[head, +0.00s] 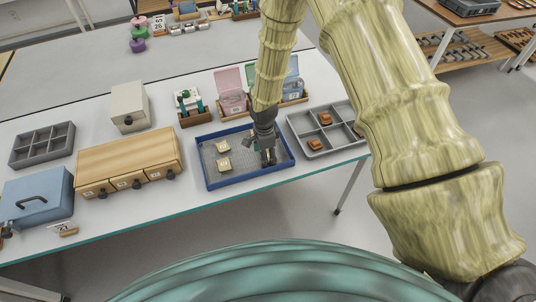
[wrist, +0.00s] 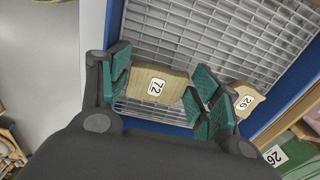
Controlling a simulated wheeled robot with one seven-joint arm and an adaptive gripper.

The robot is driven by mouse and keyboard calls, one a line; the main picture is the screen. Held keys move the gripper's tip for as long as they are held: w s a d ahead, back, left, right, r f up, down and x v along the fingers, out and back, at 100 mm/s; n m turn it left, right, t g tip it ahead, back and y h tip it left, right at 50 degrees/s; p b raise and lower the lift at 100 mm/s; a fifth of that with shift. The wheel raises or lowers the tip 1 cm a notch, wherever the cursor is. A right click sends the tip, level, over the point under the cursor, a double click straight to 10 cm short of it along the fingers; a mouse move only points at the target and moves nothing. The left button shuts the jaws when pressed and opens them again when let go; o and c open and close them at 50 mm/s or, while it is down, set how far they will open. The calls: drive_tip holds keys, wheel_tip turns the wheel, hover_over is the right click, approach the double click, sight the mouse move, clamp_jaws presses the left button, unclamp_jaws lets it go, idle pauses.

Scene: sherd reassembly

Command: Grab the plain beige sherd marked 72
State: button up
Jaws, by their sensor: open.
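The plain beige sherd marked 72 (wrist: 174,84) lies between the two green-padded fingers of my gripper (wrist: 163,88) in the wrist view. The fingers stand apart on either side of it; whether they touch it is unclear. In the head view my gripper (head: 268,157) reaches down into the right part of the blue tray (head: 208,183), and sherd 72 cannot be made out there. Another beige sherd, marked 26 (wrist: 239,113), shows just beyond the right finger in the wrist view, partly hidden by it.
Two beige sherds (head: 223,146) (head: 224,164) lie in the tray left of my gripper, their marks unreadable. A grey divided tray (head: 318,152) with orange-brown pieces stands to the right. A wooden drawer box (head: 130,158) stands left. Small bins (head: 232,101) stand behind.

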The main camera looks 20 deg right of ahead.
drive_tip(key=shift+f, duration=0.35)
drive_tip(key=c, duration=0.7)
drive_tip(key=shift+r, duration=0.1)
